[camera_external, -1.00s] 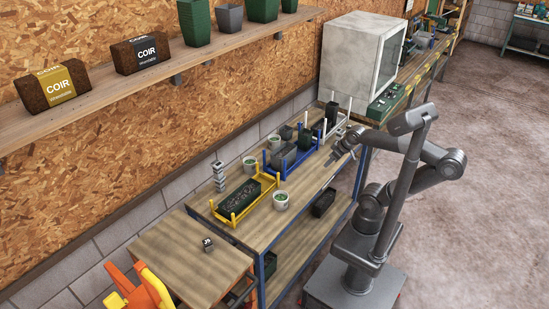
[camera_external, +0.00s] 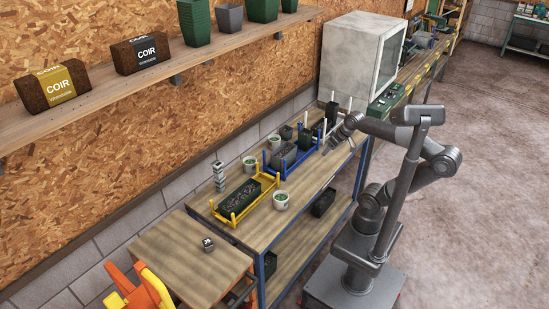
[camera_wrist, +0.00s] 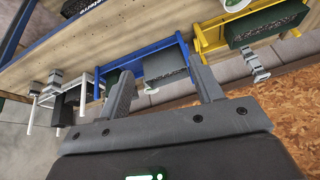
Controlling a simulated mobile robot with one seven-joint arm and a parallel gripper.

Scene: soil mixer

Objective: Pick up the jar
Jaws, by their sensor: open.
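I cannot tell for sure which thing is the jar. A small dark block-like item with a white label (camera_external: 208,244) stands on the small table at the lower left, and several white cups with green contents stand on the workbench, one (camera_external: 281,201) at its front edge. My gripper (camera_external: 327,149) is over the far part of the workbench, well apart from the labelled item. In the wrist view my gripper (camera_wrist: 162,72) is open, with nothing held between its fingers. A white cup (camera_wrist: 236,5) is cut off at the top edge there.
A stack of grey pieces (camera_external: 219,176) stands by the wall. A white cabinet (camera_external: 350,62) is behind.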

